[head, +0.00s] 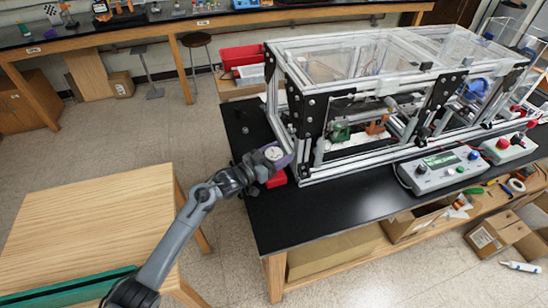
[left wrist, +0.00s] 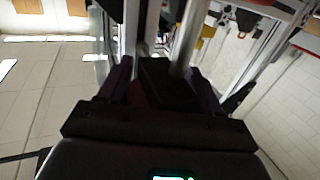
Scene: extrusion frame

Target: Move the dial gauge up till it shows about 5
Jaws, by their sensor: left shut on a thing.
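In the left wrist view a dark block (left wrist: 166,84) sits between the two dark purple fingers of my left gripper (left wrist: 162,80), with light metal posts just beyond. The dial face cannot be made out there. My right gripper is not in view.
A red block (head: 277,179) lies on the black bench (head: 290,220) just below my left gripper. A grey control box (head: 440,170) stands to the right, in front of the frame. The bench's left front is clear. A wooden table (head: 90,220) stands at the left.

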